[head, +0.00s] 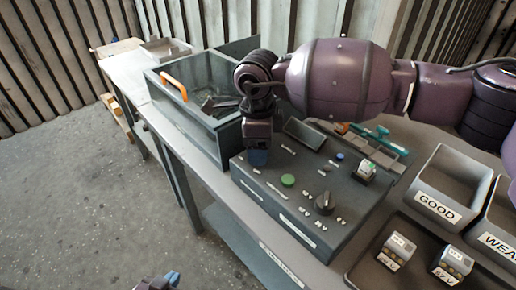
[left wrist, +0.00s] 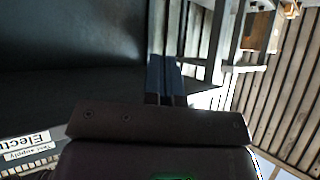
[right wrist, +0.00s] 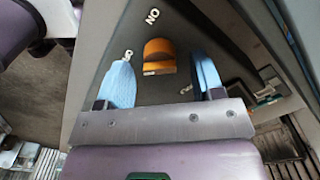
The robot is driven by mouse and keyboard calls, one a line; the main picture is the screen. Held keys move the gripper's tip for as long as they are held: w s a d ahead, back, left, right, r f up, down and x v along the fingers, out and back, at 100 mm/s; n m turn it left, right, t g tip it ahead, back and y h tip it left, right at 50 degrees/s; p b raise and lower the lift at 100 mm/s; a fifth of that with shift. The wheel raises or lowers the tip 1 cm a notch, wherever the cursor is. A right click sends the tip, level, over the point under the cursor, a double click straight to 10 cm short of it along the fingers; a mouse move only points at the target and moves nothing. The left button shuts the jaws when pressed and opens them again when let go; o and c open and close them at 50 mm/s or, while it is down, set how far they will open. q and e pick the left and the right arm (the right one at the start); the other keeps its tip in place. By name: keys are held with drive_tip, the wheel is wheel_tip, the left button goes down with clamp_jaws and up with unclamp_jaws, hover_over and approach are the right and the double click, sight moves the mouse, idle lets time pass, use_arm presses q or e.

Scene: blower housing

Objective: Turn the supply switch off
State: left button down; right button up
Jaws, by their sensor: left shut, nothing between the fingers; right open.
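The supply switch, an orange rotary knob (right wrist: 160,52), shows in the right wrist view on the grey console (head: 300,215), with an ON label (right wrist: 152,16) and other small labels around it. In the head view my right gripper hides the knob. My right gripper (head: 257,157) points down over the console's far left corner. In the right wrist view its blue fingers are open, one on each side of the knob; contact is not visible. My left gripper (head: 160,283) is at the bottom edge of the head view, off the table. Its fingers (left wrist: 166,80) are shut and empty.
The console carries a green button (head: 287,180), a black knob (head: 324,203) and a blue button (head: 340,156). GOOD (head: 450,185) and WEAR-labelled trays stand right. The floor at left is clear.

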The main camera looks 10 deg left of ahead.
wheel_tip(320, 180, up, 9)
drive_tip(key=shift+r+p, duration=0.15)
drive_tip(key=shift+p, duration=0.15)
